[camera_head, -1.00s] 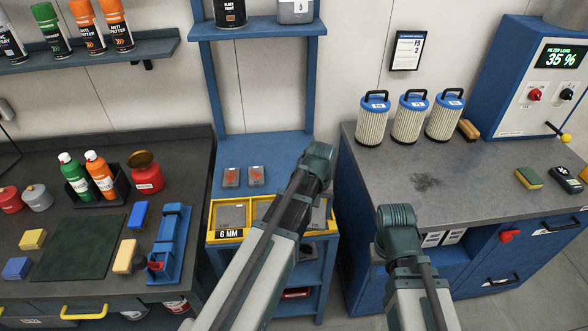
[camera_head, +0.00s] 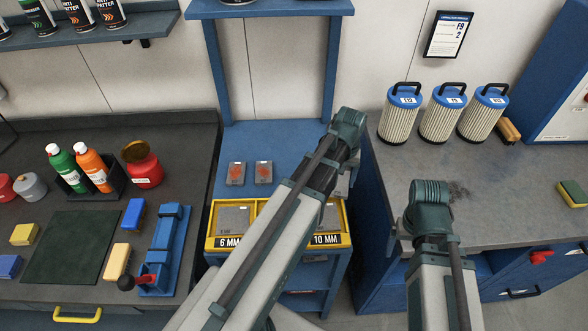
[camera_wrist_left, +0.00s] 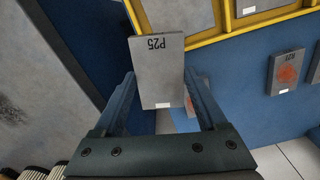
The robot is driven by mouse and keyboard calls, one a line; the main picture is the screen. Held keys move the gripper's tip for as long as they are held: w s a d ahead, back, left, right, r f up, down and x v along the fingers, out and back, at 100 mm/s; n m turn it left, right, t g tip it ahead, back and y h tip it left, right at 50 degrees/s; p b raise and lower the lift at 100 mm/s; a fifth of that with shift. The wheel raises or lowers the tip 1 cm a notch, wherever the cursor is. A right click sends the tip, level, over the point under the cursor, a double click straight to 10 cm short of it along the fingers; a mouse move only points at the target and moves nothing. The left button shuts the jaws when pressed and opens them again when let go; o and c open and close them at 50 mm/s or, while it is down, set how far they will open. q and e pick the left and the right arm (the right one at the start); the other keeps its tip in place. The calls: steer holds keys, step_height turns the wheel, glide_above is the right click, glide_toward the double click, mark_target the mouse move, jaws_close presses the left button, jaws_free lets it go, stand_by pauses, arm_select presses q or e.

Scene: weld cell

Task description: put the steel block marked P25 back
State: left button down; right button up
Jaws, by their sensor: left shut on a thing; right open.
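The steel block marked P25 (camera_wrist_left: 160,70) is a flat grey plate with a small white label. My left gripper (camera_wrist_left: 158,82) is shut on it, with one finger along each side. In the head view my left wrist (camera_head: 347,130) is beside the right back corner of the yellow-framed tray (camera_head: 222,241); its fingers are mostly hidden there. In the wrist view the block overlaps the yellow rim (camera_wrist_left: 205,40); its height above it is unclear. The tray has 6 MM and 10 MM compartments, and a grey plate (camera_head: 234,218) lies in the left one. My right gripper (camera_head: 432,200) is near the right bench, its fingers hidden.
Two grey blocks with red marks (camera_head: 236,173) (camera_head: 264,172) lie on the blue surface behind the tray. Blue-topped filters (camera_head: 402,112) stand on the right bench. The left bench holds bottles, a red pot (camera_head: 143,168) and a blue fixture (camera_head: 165,250).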

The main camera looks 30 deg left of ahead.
arm_select(q)
steer(key=s+a+f+n+b, duration=0.1)
steer(key=s+a, duration=0.3)
steer(key=a, duration=0.1)
steer(key=s+a+f+n+b, duration=0.1)
steer(key=s+a, duration=0.3)
steer(key=a, duration=0.2)
steer(key=s+a+f+n+b, duration=0.1)
steer(key=s+a, duration=0.4)
steer(key=shift+a+f, duration=0.1)
steer(key=shift+a, duration=0.15)
steer(key=w, duration=0.5)
steer(key=w+a+f+b, duration=0.1)
steer(key=w, duration=0.9)
steer(key=shift+a+f, duration=0.2)
steer(key=shift+a, duration=0.2)
steer(key=f+b, duration=0.1)
steer(key=b, duration=0.1)
steer(key=w+f+b, duration=0.1)
steer(key=f+b, duration=0.1)
steer(key=shift+f, duration=0.3)
steer(key=shift+f, duration=0.15)
jaws_free()
step_height(320, 180, up, 12)
steer(key=p, duration=1.2)
steer(key=shift+r, duration=0.25)
